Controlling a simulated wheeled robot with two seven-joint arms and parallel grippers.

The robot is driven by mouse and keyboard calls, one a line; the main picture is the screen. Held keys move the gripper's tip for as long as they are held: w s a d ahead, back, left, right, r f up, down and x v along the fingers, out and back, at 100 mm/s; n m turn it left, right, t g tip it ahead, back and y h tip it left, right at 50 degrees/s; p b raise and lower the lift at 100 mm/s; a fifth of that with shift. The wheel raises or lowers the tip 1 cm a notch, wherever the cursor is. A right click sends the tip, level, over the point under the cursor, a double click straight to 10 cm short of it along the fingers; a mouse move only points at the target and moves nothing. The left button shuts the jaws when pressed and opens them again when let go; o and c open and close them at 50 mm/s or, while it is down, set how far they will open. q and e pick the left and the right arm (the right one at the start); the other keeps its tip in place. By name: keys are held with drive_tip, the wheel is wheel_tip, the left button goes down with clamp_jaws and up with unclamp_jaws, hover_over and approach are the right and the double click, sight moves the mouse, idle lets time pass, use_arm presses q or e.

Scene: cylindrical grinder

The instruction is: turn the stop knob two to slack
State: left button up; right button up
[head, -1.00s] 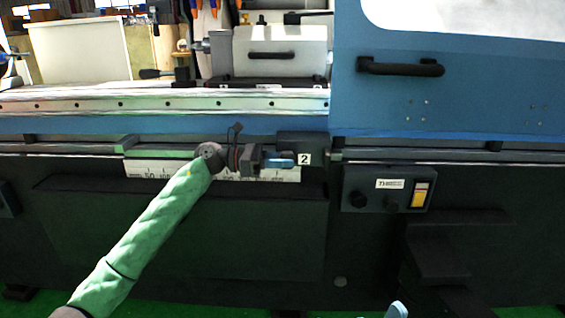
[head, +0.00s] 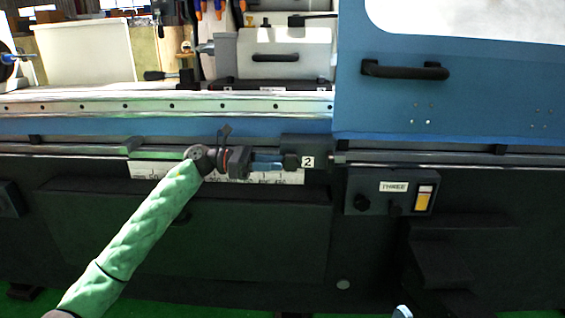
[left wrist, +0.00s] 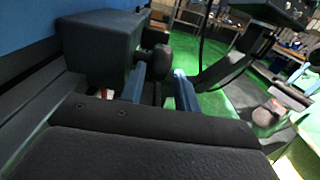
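Stop knob two (head: 292,161) is a small dark round knob on the left side of the black stop block (head: 305,146), beside the white label "2" (head: 308,162). My left gripper (head: 282,163) is just left of the knob, its blue fingers pointing at it. In the left wrist view the knob (left wrist: 156,60) shows just beyond the fingertips (left wrist: 160,72), on the side of the block (left wrist: 98,42). The two fingers are apart with nothing held between them. A pale blue tip at the bottom edge, likely my right gripper (head: 402,311), is mostly out of frame.
The stop block sits on a horizontal rail above a white scale (head: 145,169). A control box (head: 388,190) labelled "THREE" with dark knobs and a yellow switch is to the right. A blue cover with a black handle (head: 405,70) is above.

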use_arm(q)
drive_tip(key=a, duration=0.4)
